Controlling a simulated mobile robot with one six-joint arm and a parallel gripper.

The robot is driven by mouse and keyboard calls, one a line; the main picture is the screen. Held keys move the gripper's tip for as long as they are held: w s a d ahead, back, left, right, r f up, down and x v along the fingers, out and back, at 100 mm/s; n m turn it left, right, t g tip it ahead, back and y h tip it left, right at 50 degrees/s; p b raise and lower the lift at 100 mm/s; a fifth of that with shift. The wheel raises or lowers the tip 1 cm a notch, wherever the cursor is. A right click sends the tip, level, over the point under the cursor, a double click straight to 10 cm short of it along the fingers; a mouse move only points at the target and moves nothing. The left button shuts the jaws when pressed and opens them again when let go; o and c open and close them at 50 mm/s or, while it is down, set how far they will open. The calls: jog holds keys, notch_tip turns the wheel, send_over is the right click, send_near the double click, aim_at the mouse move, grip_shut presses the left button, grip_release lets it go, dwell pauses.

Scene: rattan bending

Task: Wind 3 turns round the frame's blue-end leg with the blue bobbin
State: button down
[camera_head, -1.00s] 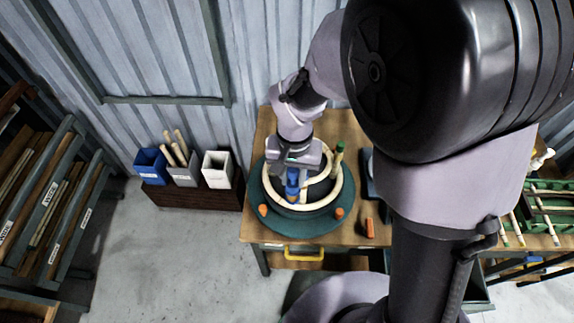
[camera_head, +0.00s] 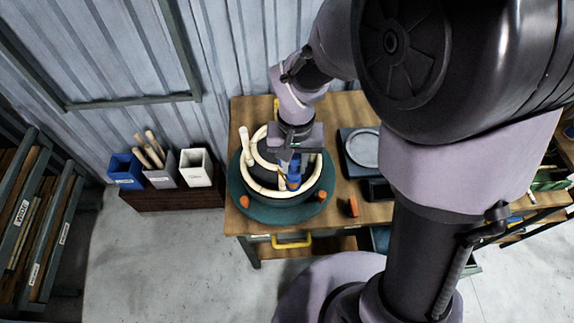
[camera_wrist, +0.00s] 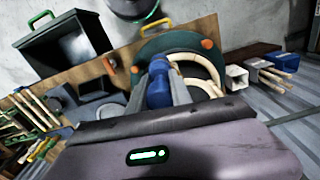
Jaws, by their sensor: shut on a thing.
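The frame (camera_head: 258,188) is a pale rattan ring with upright legs, lying on a dark green round base (camera_head: 240,208) with orange knobs. One pale leg (camera_head: 246,147) stands at the ring's left. My gripper (camera_head: 293,168) is over the ring's right front part, shut on the blue bobbin (camera_head: 294,177). A pale leg (camera_head: 282,178) stands close to the bobbin's left side; I cannot tell whether they touch. In the wrist view, the blue bobbin (camera_wrist: 159,90) sits between my gripper's fingers (camera_wrist: 158,75), with the pale ring (camera_wrist: 205,88) beyond. The leg's end colour and any turns are not clear.
A grey round dish on a dark box (camera_head: 364,147) stands right of the base. An orange block (camera_head: 352,208) lies at the table's front edge. Blue, grey and white bins (camera_head: 196,168) stand left of the table. A corrugated wall is behind.

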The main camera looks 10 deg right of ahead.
jog(key=shift+r, duration=0.1)
notch_tip(320, 180, up, 11)
jog(key=p, duration=0.9)
